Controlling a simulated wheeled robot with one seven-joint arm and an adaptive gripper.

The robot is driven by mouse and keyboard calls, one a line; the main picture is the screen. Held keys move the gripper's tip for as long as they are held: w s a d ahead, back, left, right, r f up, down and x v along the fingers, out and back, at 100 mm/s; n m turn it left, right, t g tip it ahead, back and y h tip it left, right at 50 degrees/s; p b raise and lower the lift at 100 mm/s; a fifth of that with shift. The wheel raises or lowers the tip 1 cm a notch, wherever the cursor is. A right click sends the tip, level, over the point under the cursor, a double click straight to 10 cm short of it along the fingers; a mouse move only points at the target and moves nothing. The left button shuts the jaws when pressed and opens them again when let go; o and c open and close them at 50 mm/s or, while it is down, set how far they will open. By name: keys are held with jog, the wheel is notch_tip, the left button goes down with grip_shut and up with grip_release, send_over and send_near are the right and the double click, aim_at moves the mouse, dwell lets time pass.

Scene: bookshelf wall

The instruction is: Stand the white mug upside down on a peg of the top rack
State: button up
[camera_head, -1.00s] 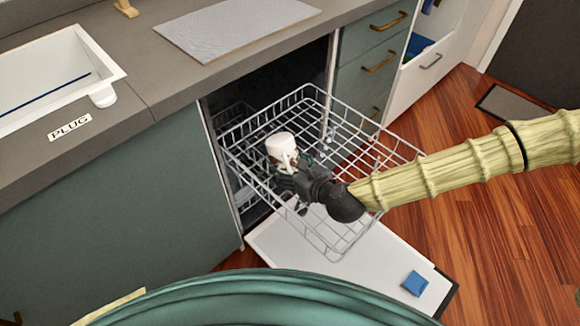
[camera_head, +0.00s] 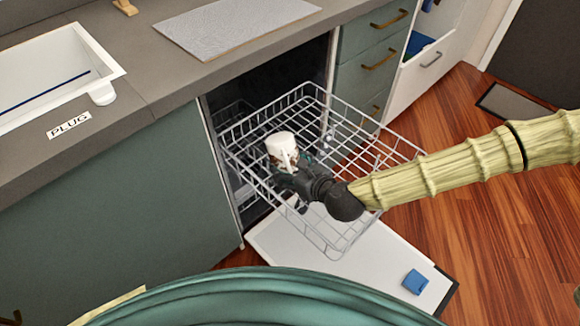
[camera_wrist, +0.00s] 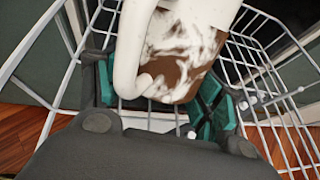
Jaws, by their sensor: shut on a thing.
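The white mug (camera_head: 281,146) is bottom up in the head view, over the left part of the pulled-out top rack (camera_head: 372,148). My gripper (camera_head: 285,165) is shut on it from the near right side. In the wrist view the mug (camera_wrist: 196,40) has brown stains near its rim, and its handle (camera_wrist: 130,45) points toward the camera. The teal finger pads of my gripper (camera_wrist: 163,92) lie on either side of the mug. White rack wires show around and beneath it. Whether the mug touches a peg is hidden by the mug and gripper.
The open dishwasher door (camera_head: 340,262) lies below the rack with a blue block (camera_head: 415,283) on it. The counter with the sink (camera_head: 55,75) is at the left and behind. The rack's right part is empty. Wood floor (camera_head: 480,220) is clear at the right.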

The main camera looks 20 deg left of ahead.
jog(key=o, duration=1.8)
jog(key=shift+d, duration=0.1)
jog(key=v, duration=1.1)
jog(key=shift+s+d+r, duration=0.2)
jog(key=shift+d+r, duration=0.05)
jog(key=shift+r, duration=0.05)
